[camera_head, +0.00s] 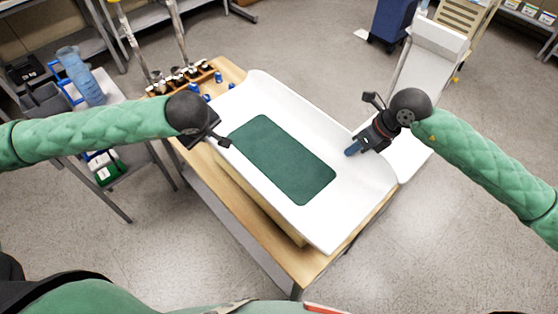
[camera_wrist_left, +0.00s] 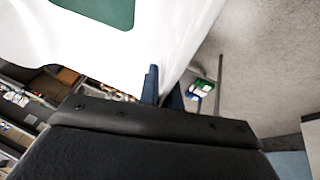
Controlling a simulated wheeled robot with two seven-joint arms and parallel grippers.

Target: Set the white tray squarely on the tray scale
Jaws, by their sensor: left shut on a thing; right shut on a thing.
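The white tray (camera_head: 352,193) is a broad shallow tray with a dark green rectangular patch (camera_head: 283,158) in its middle. It lies at a slant above a wooden table (camera_head: 283,262). My left gripper (camera_head: 218,138) is shut on the tray's left edge; its blue fingers (camera_wrist_left: 161,90) pinch that edge in the left wrist view. My right gripper (camera_head: 356,147) is shut on the tray's right edge. A pale wooden block-like body (camera_head: 258,203) shows under the tray's near-left side. I cannot tell if it is the tray scale, or if the tray touches it.
A rack (camera_head: 185,80) with several dark-topped items and some blue pieces stand at the table's far-left end. A side table (camera_head: 118,105) with a blue bottle is at left. A white chair-like item (camera_head: 432,62) stands behind at right.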

